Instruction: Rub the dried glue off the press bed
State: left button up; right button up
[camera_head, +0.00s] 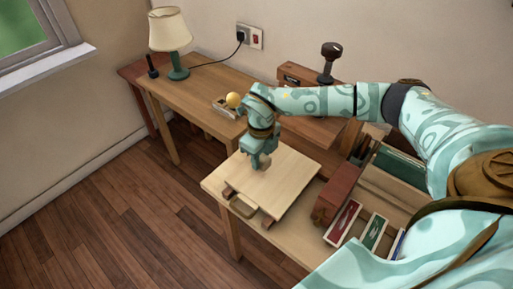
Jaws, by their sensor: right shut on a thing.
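My right gripper (261,164) points down over the back left part of the board. It is shut on a small tan piece (262,162), mostly hidden between the fingers. The piece is at or very near the board's surface; I cannot tell if it touches. I cannot make out dried glue on the board. My left gripper is not in view.
A red-brown block (333,199) and a tray with red and green books (343,223) stand right of the board. A lamp (171,40) and a small holder with a yellow ball (233,100) stand on the back table. Wooden floor is clear at left.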

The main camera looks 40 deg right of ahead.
jog(key=shift+r+p, duration=1.25)
jog(key=shift+r, duration=0.5)
jog(key=shift+f, duration=0.1)
